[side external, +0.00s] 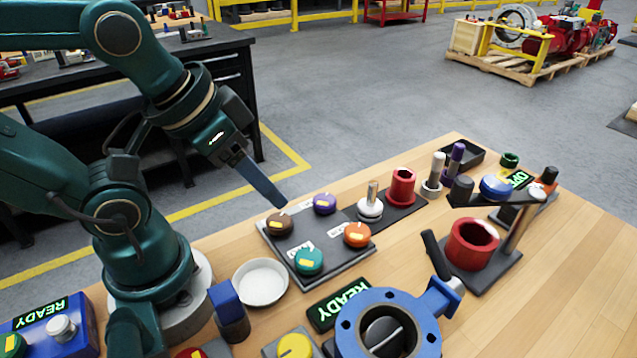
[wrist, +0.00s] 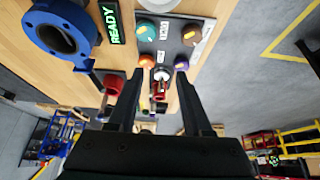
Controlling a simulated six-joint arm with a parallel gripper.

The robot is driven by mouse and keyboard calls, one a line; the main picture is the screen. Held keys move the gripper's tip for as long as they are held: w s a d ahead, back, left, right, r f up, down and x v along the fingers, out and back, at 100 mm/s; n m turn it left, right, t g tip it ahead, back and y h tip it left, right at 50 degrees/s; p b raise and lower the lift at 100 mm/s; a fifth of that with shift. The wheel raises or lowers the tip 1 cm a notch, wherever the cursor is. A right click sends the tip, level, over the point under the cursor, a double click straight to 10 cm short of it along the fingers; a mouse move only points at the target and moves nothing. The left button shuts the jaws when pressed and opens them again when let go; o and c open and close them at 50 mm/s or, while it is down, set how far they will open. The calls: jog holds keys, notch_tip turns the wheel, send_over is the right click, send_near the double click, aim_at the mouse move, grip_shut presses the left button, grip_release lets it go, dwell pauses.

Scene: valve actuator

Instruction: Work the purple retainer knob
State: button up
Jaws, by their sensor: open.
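The purple knob (side external: 325,204) sits at the far right corner of a grey panel (side external: 335,262). It carries a yellow mark. In the wrist view the purple knob (wrist: 181,62) shows just beyond the tip of the right finger. My gripper (side external: 282,203) hangs above the panel, near the brown knob in the side view and apart from the purple knob. In the wrist view my gripper (wrist: 160,73) has its two fingers spread with nothing held between them.
A brown knob (side external: 280,223), a green knob (side external: 309,260) and an orange knob (side external: 357,234) share the panel. A white dish (side external: 260,283) and a blue valve body (side external: 425,326) are nearby.

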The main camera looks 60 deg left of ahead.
jog(key=o, duration=0.6)
jog(key=shift+c, duration=0.2)
jog(key=n+g, duration=0.5)
jog(key=n, duration=0.3)
send_over(325, 199)
notch_tip(325, 199, down, 7)
jog(key=shift+w+d+f, duration=0.1)
jog(key=shift+f+g, duration=0.3)
jog(key=shift+f, duration=2.5)
